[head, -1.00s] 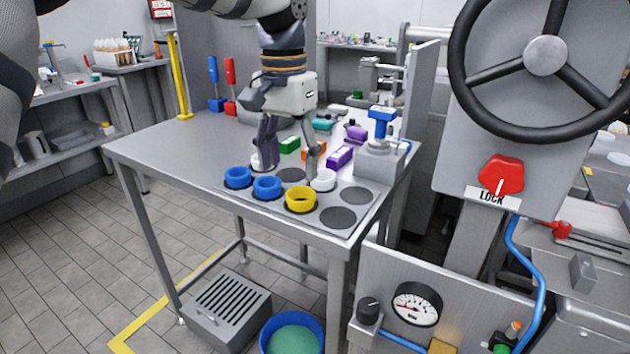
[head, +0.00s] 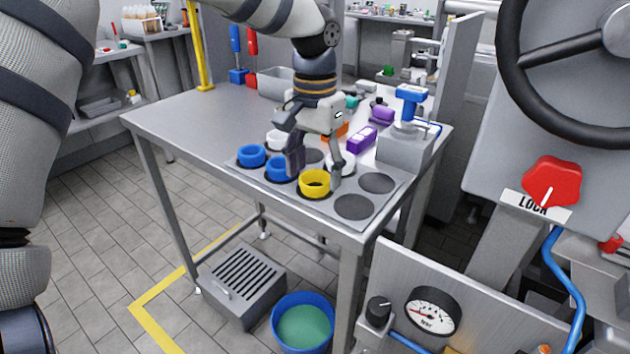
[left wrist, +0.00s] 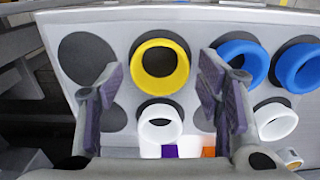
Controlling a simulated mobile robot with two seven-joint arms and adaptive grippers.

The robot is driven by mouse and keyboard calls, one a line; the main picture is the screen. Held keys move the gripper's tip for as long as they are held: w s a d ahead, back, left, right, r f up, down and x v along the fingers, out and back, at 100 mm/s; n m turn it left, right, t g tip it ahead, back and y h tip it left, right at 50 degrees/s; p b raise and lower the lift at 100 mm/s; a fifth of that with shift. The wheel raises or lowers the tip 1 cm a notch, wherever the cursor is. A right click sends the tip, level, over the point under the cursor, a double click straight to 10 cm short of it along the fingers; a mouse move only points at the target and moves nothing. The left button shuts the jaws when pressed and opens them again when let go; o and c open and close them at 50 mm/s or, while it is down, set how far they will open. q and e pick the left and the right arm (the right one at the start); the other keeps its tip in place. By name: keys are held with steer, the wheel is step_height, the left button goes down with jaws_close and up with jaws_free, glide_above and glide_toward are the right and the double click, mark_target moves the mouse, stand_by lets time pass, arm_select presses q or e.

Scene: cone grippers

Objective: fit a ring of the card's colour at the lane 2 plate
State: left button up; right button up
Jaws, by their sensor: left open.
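Several rings sit on the grey plate board (head: 330,208) on the steel table. A yellow ring (head: 315,190) is at the front, with two blue rings (head: 251,156) (head: 280,172) to its left and white rings (head: 277,139) (head: 347,165) behind. My left gripper (head: 315,171) is open over the yellow ring. In the left wrist view, the yellow ring (left wrist: 162,89) lies between the spread fingers (left wrist: 163,88), nearer the left view's top; I cannot tell whether they touch it. No coloured card or lane number can be made out. My right gripper is out of view.
Bare dark discs (head: 376,183) (head: 352,206) lie right of the yellow ring. Behind the board are a purple block (head: 362,138), an orange block and a grey box with a blue-handled fixture (head: 411,93). A blue bucket (head: 302,318) stands on the floor.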

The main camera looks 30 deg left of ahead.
arm_select(q)
steer(key=c, duration=0.7)
steer(key=shift+r, duration=2.45)
